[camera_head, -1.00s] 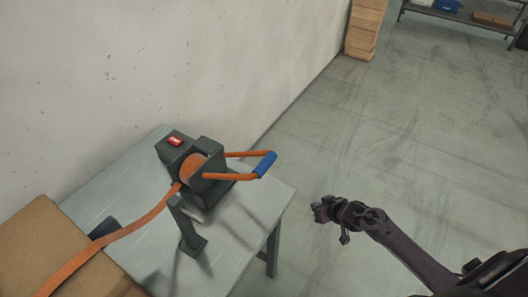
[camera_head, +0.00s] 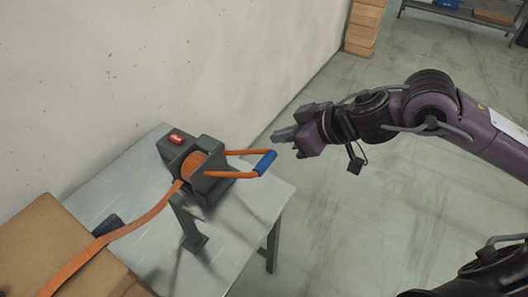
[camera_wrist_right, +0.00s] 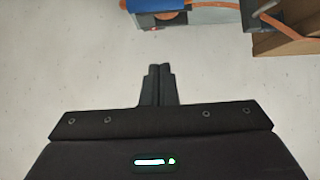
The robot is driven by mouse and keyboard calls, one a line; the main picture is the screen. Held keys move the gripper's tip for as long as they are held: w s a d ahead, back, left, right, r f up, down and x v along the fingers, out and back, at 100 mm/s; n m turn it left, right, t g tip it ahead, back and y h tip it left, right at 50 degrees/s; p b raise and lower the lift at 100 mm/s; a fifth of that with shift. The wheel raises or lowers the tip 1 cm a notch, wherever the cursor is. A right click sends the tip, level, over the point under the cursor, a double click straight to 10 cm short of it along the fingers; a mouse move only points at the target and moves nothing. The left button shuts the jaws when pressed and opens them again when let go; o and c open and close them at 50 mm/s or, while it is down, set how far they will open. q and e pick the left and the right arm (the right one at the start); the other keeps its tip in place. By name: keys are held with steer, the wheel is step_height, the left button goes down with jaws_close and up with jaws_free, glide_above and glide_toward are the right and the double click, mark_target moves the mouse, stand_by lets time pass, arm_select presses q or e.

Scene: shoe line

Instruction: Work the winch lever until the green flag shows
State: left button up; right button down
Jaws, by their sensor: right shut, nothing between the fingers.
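The dark grey winch (camera_head: 200,170) stands on a grey table, with an orange strap (camera_head: 120,232) wound on its drum. Its orange lever sticks out to the right and ends in a blue grip (camera_head: 265,163). A red flag (camera_head: 176,138) shows on top of the winch; I see no green. My right gripper (camera_head: 284,135) is shut and empty, beyond and a little right of the blue grip in the head view, apart from it. Its closed fingers show in the right wrist view (camera_wrist_right: 158,84), with the winch (camera_wrist_right: 160,20) at the top edge. My left gripper is not in view.
A cardboard box (camera_head: 45,240) stands at the left, with the strap running over it. The grey table (camera_head: 235,240) has bare room around the winch. A pale wall (camera_head: 150,60) runs close behind. Open floor (camera_head: 350,230) lies right of the table.

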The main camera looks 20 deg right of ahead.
mark_target(264, 159)
steer(key=shift+w+a, duration=0.1)
steer(key=shift+w, duration=0.05)
steer(key=p+x, duration=0.2)
steer(key=x, duration=0.8)
steer(key=s+d+f, duration=0.2)
steer(key=s, duration=0.1)
steer(key=shift+d+f, duration=0.1)
steer(key=shift+d, duration=0.1)
steer(key=shift+w, duration=0.1)
steer(key=shift+a, duration=0.1)
